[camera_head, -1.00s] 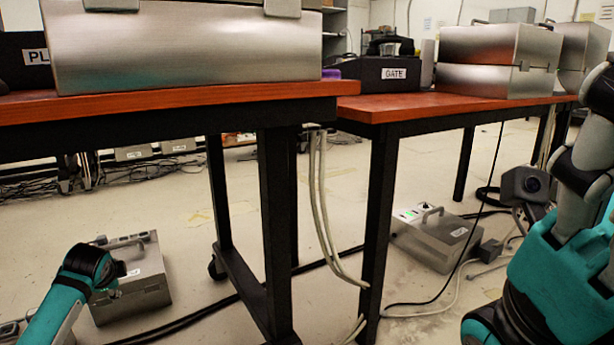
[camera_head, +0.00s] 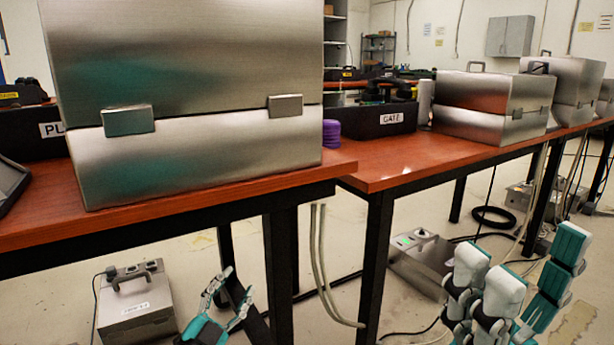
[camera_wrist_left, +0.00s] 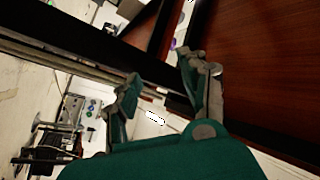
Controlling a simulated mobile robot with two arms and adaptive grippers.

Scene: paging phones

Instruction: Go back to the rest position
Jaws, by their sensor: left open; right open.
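My left gripper (camera_head: 233,285) is low in the head view, below the front edge of the near table (camera_head: 262,187). Its fingers point up and are spread, with nothing between them. In the left wrist view its fingers (camera_wrist_left: 163,85) are apart and empty beside a reddish-brown table top (camera_wrist_left: 262,75). My right gripper (camera_head: 522,262) is at the lower right of the head view, in front of the second table (camera_head: 410,172). Its fingers are spread and no object shows in them. The lower parts of both arms are out of the picture.
A large metal case (camera_head: 195,165) stands on the near table. A smaller case (camera_head: 480,125) and a black bin labelled GATE (camera_head: 370,128) stand on the second table. Metal boxes (camera_head: 135,310) and (camera_head: 425,262) lie on the floor. Cables hang between the tables.

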